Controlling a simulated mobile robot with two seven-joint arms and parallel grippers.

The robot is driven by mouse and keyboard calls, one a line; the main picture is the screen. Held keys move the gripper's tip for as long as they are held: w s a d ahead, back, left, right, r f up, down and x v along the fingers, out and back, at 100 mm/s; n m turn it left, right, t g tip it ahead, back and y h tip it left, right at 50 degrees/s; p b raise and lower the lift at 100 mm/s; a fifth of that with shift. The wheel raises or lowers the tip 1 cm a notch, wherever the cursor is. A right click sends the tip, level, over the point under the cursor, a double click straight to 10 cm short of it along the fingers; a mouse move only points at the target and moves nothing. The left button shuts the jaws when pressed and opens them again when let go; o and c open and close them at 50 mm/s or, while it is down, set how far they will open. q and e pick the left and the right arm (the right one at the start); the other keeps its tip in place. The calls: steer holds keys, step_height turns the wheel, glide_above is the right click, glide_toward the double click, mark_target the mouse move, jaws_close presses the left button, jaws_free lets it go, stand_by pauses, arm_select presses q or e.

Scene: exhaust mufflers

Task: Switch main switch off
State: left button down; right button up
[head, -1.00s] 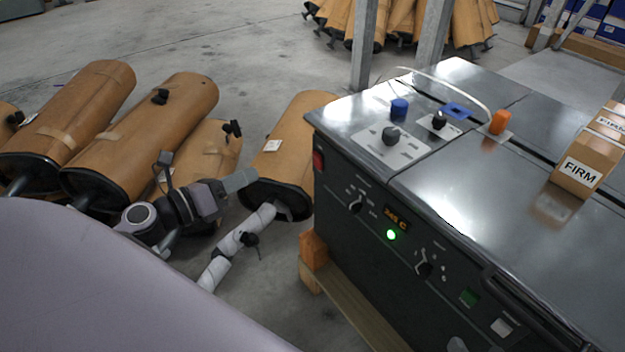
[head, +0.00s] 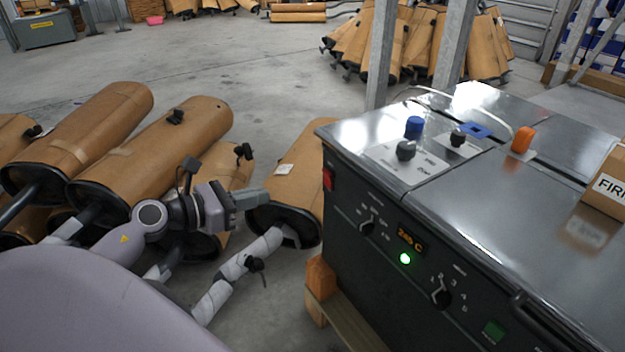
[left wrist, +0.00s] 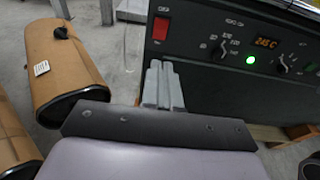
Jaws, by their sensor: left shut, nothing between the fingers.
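The machine's dark front panel (head: 375,275) carries a red rocker switch (head: 328,179) at its upper left corner; which way it is pressed cannot be told. In the left wrist view the red switch (left wrist: 160,28) is seen face on. The display (head: 410,238) shows orange digits and a green lamp (head: 405,258) glows below it. My left gripper (head: 262,197) is shut and empty, left of the panel and a little below the switch. In the left wrist view its closed fingers (left wrist: 161,68) point at the panel just below the switch, with no clear contact.
Rotary knobs (head: 367,226) sit right of the switch. Brown wrapped mufflers (head: 165,140) lie on the floor behind and left of my left arm. A wooden pallet (head: 345,325) is under the machine. A box (head: 608,185) and several knobs are on top.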

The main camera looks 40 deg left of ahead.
arm_select(q)
steer(key=b, duration=0.2)
glide_toward(325, 176)
steer(key=x, duration=0.5)
steer(key=shift+w+d+f, duration=0.1)
steer(key=shift+d+f, duration=0.1)
steer(key=shift+f, duration=0.05)
steer(key=shift+w+d, duration=0.15)
steer(key=shift+w, duration=0.25)
steer(key=shift+w+r, duration=0.1)
arm_select(e)
steer(key=shift+d+n+t+h, duration=0.3)
steer(key=shift+d+t, duration=0.2)
steer(key=shift+d, duration=0.15)
